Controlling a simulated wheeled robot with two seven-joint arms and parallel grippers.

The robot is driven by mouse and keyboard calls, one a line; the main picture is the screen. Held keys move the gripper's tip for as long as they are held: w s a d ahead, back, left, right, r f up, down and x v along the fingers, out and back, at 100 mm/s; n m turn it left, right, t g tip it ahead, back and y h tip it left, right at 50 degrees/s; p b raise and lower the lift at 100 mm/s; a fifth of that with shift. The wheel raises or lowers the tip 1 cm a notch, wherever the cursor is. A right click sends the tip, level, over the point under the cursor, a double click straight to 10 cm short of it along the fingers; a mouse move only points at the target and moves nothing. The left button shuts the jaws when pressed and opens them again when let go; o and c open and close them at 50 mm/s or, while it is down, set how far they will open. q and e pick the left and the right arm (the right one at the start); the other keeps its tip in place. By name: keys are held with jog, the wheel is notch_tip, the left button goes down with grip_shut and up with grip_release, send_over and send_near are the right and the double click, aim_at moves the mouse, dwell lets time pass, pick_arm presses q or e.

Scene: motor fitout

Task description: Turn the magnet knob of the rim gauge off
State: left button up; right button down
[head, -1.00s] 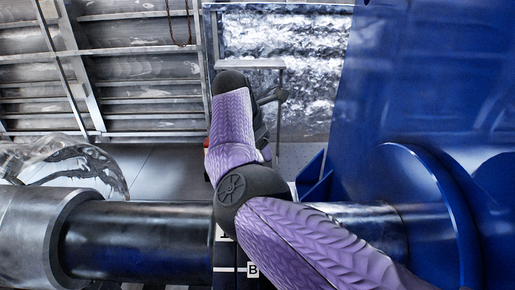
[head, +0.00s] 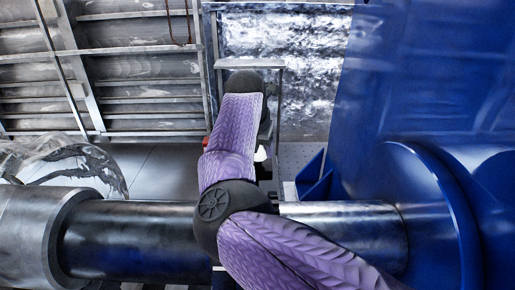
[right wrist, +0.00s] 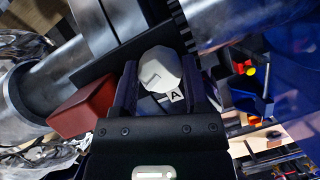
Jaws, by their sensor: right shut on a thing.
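A pale, many-sided knob (right wrist: 157,72) shows in the right wrist view, with a line marked on its face. I take it for the magnet knob of the rim gauge. My right gripper (right wrist: 162,65) is shut on it, one dark finger at each side. A red block (right wrist: 84,107) sits left of the fingers; I cannot tell if it belongs to the gauge. A label "A" (right wrist: 174,95) lies just below the knob. In the head view my right arm hides the knob and most of the gripper. My left gripper is not in view.
A thick metal shaft (head: 135,242) crosses the front of the head view, between a grey collar (head: 30,235) and a large blue housing (head: 430,90). Metal shelving (head: 120,65) stands behind. In the right wrist view, a blue bin (right wrist: 245,82) holds small coloured parts.

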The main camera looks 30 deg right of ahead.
jog(key=n+t+y+b, duration=0.1)
jog(key=n, duration=0.2)
jog(key=shift+d+n, duration=0.1)
jog(key=shift+n, duration=0.3)
jog(key=n+y+b, duration=0.1)
jog(key=n, duration=0.2)
jog(key=shift+f+n+y+b, duration=0.1)
jog(key=shift+n+y+b, duration=0.2)
jog(key=n+y+b, duration=0.1)
jog(key=n+y, duration=0.1)
jog(key=n, duration=0.3)
jog(key=shift+d+b, duration=0.1)
jog(key=shift+b, duration=0.3)
jog(key=shift+n, duration=0.3)
jog(key=shift+c, duration=0.5)
grip_release()
jog(key=v, duration=1)
jog(key=shift+b, duration=0.45)
